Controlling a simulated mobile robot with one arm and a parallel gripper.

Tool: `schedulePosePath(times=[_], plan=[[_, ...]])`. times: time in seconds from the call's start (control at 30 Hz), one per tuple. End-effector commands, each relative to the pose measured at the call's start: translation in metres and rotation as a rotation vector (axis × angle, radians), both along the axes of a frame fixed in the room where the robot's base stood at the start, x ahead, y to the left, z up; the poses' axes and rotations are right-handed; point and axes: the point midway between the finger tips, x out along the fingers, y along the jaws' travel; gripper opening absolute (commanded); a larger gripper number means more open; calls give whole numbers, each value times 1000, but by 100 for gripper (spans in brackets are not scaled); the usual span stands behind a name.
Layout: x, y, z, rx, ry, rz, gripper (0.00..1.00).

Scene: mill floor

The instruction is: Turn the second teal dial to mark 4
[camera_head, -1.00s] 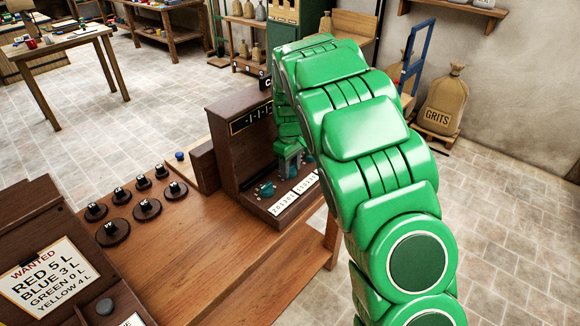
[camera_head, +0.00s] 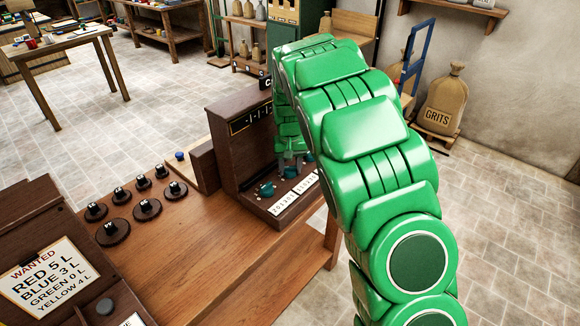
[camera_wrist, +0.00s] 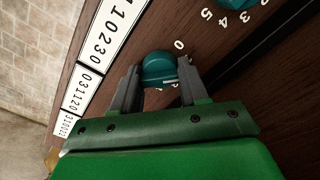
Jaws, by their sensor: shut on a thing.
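My gripper (camera_wrist: 155,85) is shut on a teal dial (camera_wrist: 158,68) in the wrist view, with one grey finger on each side of it. A white line shows on the dial's near side, and a white 0 stands just past it; its other marks are mostly hidden by the fingers. A second teal knob (camera_wrist: 240,3) is cut off at the top right, with marks 2 to 5 beside it. In the head view, my gripper (camera_head: 290,163) is over the middle of the dial row. The left teal dial (camera_head: 267,190) is free of it.
A dark wooden cabinet (camera_head: 227,150) stands behind the dials, with white number strips (camera_head: 283,203) along their front. Several black knobs (camera_head: 147,208) are at left on the bench (camera_head: 220,260). A wanted sign (camera_head: 48,277) leans at the lower left.

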Motion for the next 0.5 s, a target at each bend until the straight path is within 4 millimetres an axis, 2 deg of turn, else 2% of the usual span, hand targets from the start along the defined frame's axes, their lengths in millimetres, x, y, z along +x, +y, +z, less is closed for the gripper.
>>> schedulePosePath(times=[0.5], plan=[[0, 0, 0, 0, 1, -491, 13]])
